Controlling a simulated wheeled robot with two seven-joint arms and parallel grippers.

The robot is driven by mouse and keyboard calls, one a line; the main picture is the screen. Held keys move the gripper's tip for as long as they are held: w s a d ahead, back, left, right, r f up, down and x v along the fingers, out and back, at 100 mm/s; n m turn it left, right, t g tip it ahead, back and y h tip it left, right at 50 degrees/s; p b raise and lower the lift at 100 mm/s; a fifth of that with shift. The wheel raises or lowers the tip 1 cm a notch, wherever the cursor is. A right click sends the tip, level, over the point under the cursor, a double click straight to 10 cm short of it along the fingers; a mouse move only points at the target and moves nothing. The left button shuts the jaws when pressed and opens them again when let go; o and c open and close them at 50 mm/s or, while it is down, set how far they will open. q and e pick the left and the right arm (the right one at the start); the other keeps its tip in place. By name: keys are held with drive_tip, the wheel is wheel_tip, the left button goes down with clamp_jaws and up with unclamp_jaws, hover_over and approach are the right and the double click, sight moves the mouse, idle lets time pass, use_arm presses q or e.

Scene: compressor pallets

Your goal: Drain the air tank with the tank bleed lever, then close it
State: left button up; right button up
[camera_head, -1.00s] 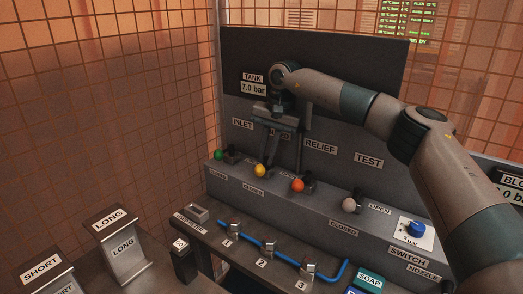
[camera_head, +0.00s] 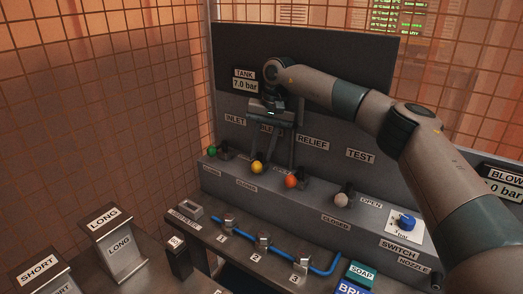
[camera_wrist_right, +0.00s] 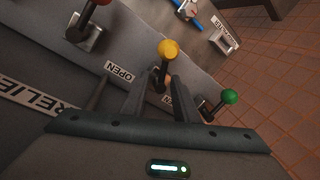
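The yellow-knobbed lever (camera_head: 257,167) stands on the grey ledge under a label that my right gripper mostly hides. In the right wrist view the yellow knob (camera_wrist_right: 168,49) is just beyond the fingertips. My right gripper (camera_head: 279,160) is open and empty, pointing down behind and beside this lever. In the wrist view its two fingers (camera_wrist_right: 158,82) are spread, one on each side of the lever's line; I cannot tell whether they touch it. The tank display (camera_head: 245,85) reads 7.0 bar. My left gripper is out of view.
The green INLET lever (camera_head: 212,150) and orange RELIEF lever (camera_head: 291,181) stand close on either side. The white-knobbed TEST lever (camera_head: 341,199) and blue switch knob (camera_head: 406,220) are farther right. A blue hose (camera_head: 284,262) runs along the lower shelf.

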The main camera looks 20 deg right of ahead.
drive_tip(key=shift+r, duration=0.15)
drive_tip(key=shift+r, duration=0.55)
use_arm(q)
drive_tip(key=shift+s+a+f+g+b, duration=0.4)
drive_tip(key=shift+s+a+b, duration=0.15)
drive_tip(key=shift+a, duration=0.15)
use_arm(e)
wheel_tip(320, 180, up, 6)
drive_tip(key=d, duration=0.1)
drive_tip(key=shift+s+d, duration=0.15)
drive_tip(key=shift+s, duration=0.2)
drive_tip(key=shift+c, duration=0.7)
